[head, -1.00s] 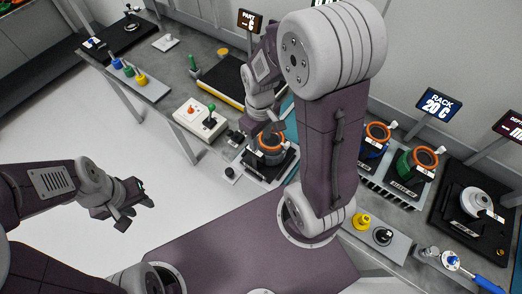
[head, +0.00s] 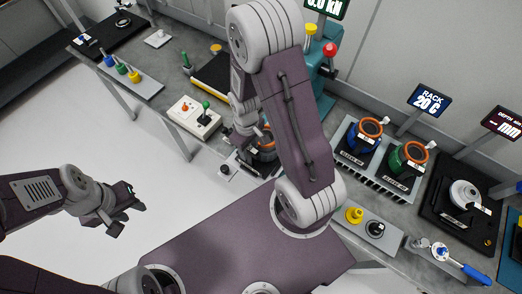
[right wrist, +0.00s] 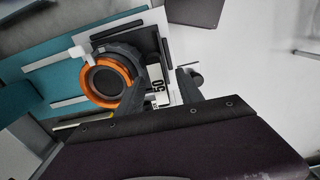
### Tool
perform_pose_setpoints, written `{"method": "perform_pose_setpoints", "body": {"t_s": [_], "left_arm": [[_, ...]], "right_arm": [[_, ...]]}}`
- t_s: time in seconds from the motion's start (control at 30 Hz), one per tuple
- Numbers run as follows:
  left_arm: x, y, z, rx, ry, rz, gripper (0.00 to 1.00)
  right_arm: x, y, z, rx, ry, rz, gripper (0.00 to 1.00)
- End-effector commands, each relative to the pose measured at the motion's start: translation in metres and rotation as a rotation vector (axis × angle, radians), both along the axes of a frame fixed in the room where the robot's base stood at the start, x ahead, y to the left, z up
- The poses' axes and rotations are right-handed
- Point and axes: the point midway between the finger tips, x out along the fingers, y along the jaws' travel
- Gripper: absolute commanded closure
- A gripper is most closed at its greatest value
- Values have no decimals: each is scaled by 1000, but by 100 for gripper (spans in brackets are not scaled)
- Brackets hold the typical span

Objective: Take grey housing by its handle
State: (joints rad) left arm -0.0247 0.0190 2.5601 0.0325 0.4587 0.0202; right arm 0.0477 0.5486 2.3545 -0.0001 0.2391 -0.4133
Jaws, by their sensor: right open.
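The grey housing (head: 267,144) with an orange ring stands on a dark plate at the bench and is partly hidden by my right arm in the head view. In the right wrist view the housing (right wrist: 107,80) shows its orange ring from above, with a white tab at its upper left. My right gripper (right wrist: 160,88) is open, its fingers at the housing's right side, with a white label reading "50" between them; I cannot tell whether they touch anything. In the head view the right gripper (head: 247,132) is beside the housing. My left gripper (head: 127,205) is open and empty over the floor.
A rack holds a blue housing (head: 368,133) and a green housing (head: 405,160). A joystick box (head: 194,117) stands left of the grey housing. A teal press (head: 322,75) with a red knob stands behind. A dark gauge plate (head: 447,223) lies at the right.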

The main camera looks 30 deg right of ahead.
Motion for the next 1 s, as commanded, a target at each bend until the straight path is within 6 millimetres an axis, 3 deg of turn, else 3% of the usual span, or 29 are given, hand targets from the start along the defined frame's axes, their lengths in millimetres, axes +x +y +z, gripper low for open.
{"method": "perform_pose_setpoints", "body": {"t_s": [0.23,0.4,1.0], "left_arm": [[0,0,0,0,0,0,64],[0,0,0,0,0,0,64],[0,0,0,0,0,0,64]], "right_arm": [[0,0,-3,0,-1,0,56],[0,0,-3,0,-1,0,100],[1,0,-3,0,-2,1,100]]}}
